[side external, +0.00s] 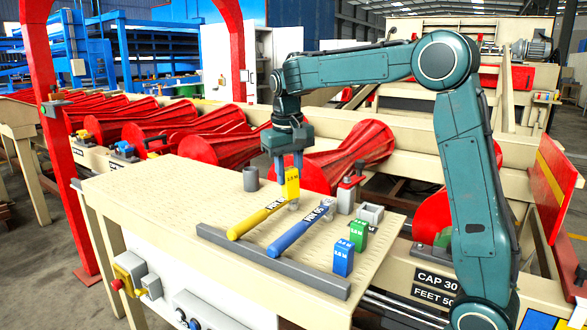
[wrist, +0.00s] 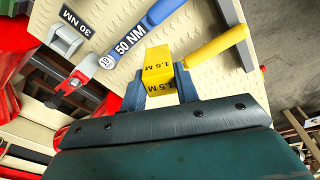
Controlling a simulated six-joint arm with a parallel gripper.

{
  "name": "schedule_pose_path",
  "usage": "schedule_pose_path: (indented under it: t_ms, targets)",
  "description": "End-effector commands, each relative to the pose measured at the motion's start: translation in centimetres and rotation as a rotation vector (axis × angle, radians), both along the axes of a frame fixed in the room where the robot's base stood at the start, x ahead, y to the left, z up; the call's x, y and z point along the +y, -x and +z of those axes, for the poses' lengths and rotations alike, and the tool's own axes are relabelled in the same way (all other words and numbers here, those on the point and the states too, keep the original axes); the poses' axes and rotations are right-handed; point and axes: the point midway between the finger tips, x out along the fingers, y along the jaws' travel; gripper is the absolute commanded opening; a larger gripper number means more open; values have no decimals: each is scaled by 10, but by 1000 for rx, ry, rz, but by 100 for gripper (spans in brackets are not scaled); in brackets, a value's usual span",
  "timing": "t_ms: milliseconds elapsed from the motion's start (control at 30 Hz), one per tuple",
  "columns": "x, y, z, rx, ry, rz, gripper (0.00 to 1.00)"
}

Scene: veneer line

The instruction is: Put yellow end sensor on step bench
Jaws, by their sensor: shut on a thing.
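The yellow end sensor (side external: 291,184), a small block labelled 1.5 M, is held between the fingers of my gripper (side external: 289,163). In the wrist view, the sensor (wrist: 157,60) sits between the two fingertips of my gripper (wrist: 162,82), and its lettered faces show. The step bench (side external: 150,205) appears to be the cream, dimpled table below. The sensor is over its right half, beside the yellow-handled wrench (side external: 256,221). I cannot tell whether the sensor touches the surface.
A blue-handled wrench (side external: 300,230), green block (side external: 358,235) and blue block (side external: 343,258) are near. A grey cup (side external: 251,178), red clamp (side external: 348,190) and grey open box (side external: 371,213) stand behind. A grey bar (side external: 270,260) edges the front. The table's left half is clear.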

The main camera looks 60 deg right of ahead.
Motion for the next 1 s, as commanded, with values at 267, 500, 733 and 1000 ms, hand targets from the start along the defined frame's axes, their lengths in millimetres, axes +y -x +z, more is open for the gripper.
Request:
schedule_pose_path:
  t_ms: [267,500,733,1000]
  targets:
    - [86,-40,3,-8,-24,343,2]
    - [104,-81,1,-11,-43,435,2]
    - [98,-119,-5,-13,-57,451,2]
    - [76,-157,-16,-18,-73,453,2]
